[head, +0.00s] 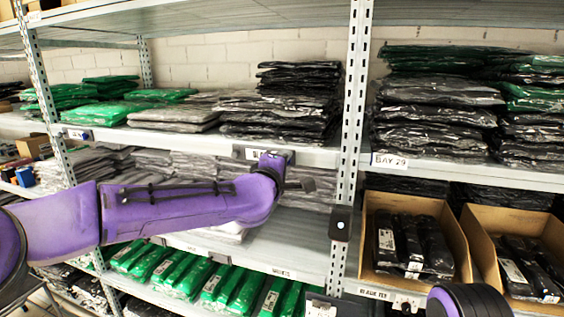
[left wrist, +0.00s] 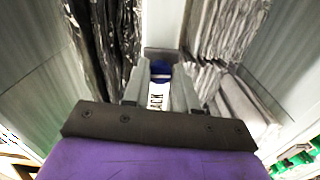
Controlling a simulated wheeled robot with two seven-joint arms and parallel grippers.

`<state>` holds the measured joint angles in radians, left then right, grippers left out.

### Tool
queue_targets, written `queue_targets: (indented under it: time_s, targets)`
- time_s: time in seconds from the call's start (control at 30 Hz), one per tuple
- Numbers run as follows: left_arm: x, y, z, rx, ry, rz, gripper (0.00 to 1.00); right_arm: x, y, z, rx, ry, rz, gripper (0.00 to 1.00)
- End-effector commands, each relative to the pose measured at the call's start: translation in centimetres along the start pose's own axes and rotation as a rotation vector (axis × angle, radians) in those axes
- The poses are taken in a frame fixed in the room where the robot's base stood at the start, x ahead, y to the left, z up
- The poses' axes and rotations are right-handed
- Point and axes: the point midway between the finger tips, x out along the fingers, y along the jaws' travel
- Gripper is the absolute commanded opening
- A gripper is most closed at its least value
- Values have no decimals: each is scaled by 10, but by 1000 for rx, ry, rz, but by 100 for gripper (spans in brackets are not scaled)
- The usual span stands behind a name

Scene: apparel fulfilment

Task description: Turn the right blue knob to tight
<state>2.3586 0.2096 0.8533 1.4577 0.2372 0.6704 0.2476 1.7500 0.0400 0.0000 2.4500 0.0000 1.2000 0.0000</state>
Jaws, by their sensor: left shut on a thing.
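The right blue knob (left wrist: 160,69) shows in the left wrist view between the two fingertips of my left gripper (left wrist: 159,80), on a grey mount behind a white label (left wrist: 156,101). My left gripper is shut on the knob. In the head view my left gripper (head: 290,158) reaches the shelf's front edge beside a label, and it hides this knob there. Another blue knob (head: 85,135) sits at the left end of the same shelf edge. How far the right knob is turned cannot be told. My right gripper is out of view; part of my right arm shows at the bottom right.
Folded dark garments (head: 295,100) and grey garments lie on the shelf above the left gripper. A perforated upright post (head: 351,120) stands to its right, with a black device (head: 340,223) on it. Cardboard boxes (head: 462,255) stand lower right. Green packs (head: 180,272) lie below.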

Motion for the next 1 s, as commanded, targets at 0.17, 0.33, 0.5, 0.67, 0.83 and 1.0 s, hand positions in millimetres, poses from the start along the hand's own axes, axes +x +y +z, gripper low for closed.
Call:
queue_targets:
  time_s: [0.17, 0.33, 0.5, 0.67, 0.83, 1.0]
  targets:
    - [0, 1, 0, 50, 0, 1, 0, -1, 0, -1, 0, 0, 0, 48]
    - [0, 0, 0, 70, 0, 0, 0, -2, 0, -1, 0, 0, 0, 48]
    - [0, 0, 0, 74, -1, 0, 0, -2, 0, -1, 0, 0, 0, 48]
    - [0, 0, 0, 73, -1, 0, 0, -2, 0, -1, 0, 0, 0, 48]
    - [0, -1, 0, 72, -1, -1, 53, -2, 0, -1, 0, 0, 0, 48]
    - [0, 0, 0, 72, -1, 0, 53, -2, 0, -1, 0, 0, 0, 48]
